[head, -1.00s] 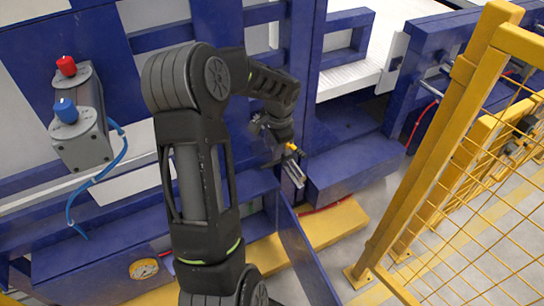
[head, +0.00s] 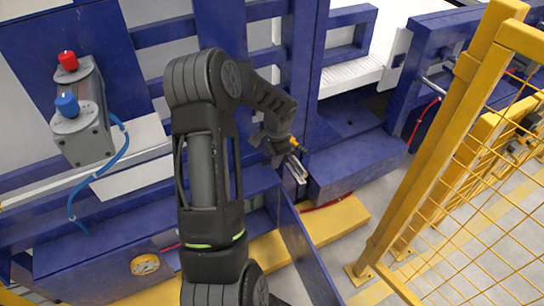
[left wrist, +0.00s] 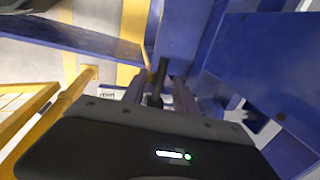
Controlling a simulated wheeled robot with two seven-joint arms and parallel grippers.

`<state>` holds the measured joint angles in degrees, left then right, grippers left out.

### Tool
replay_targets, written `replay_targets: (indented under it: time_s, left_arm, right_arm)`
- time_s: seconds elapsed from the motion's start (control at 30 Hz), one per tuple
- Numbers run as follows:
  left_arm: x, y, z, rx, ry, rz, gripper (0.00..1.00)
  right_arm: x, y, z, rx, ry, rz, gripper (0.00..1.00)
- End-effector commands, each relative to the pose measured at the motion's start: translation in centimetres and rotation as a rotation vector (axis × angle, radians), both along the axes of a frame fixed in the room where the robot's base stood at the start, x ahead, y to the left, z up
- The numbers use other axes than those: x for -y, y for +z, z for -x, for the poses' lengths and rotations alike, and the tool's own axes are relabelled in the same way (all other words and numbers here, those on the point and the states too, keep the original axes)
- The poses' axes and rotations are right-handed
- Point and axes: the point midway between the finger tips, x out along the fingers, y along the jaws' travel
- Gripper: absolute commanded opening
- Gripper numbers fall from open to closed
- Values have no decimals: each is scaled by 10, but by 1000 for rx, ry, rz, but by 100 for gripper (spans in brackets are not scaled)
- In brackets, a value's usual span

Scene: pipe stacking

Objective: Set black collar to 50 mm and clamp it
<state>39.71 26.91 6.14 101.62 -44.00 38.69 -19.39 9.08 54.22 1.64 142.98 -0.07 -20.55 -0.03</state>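My left gripper (head: 297,170) reaches down to the narrow gap beside a blue block, near the middle of the head view. In the left wrist view its two metal fingers (left wrist: 157,95) are apart. A dark upright bar (left wrist: 161,75) shows between and beyond them; I cannot tell whether it touches them or belongs to the collar. A small orange-yellow part (head: 298,144) sits close by the gripper. I cannot make out the black collar or a 50 mm mark clearly. My right gripper is not in view.
A grey control box (head: 88,135) with red and blue buttons is at the left. A yellow mesh fence (head: 450,150) stands at the right. The blue block (head: 355,165) lies right of the gripper. A blue panel (head: 305,255) and yellow beam (head: 340,220) are below.

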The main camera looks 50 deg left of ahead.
Motion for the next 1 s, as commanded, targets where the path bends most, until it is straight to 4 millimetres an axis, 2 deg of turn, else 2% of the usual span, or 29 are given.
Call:
replay_targets:
  time_s: [0.27,0.7,1.0]
  left_arm:
    - [-1,-2,0,0,0,-1,35]
    - [0,-2,0,0,-1,0,0]
    - [0,-2,0,0,-1,0,0]
  right_arm:
    - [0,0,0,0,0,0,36]
    - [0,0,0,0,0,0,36]
    - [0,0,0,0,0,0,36]
